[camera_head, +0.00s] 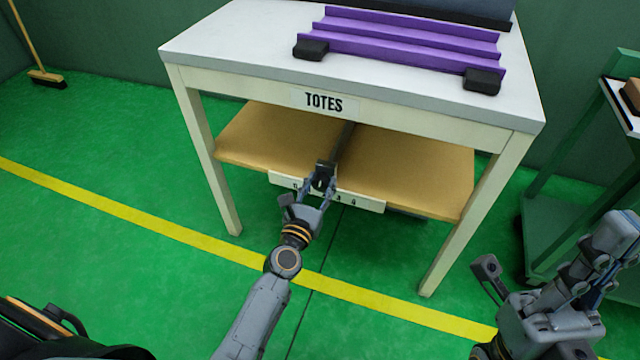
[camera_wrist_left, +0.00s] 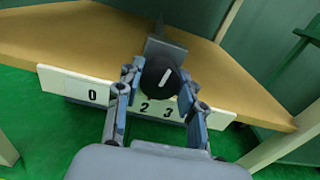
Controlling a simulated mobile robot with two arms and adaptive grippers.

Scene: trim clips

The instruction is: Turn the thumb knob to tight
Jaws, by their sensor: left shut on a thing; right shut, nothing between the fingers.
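The thumb knob (camera_wrist_left: 163,77) is a dark round knob under the table with a white line on its face. In the left wrist view that line runs from lower left to upper right. My left gripper (camera_head: 321,178) is shut on the knob, with one finger on each side of it. A white number plate (camera_wrist_left: 66,84) lies below and behind the fingers. Its 0, 2 and 3 show, and a finger covers part of it. In the head view the plate (camera_head: 370,200) also shows a 4. My right gripper (camera_head: 615,232) is shut and empty at the right, away from the table.
The knob sits at the front of a tan lower shelf (camera_head: 250,135), under a white table (camera_head: 225,45) marked TOTES. Purple rails (camera_head: 400,38) with black end blocks lie on top. A green cart (camera_head: 560,165) stands right. The table legs flank my left arm.

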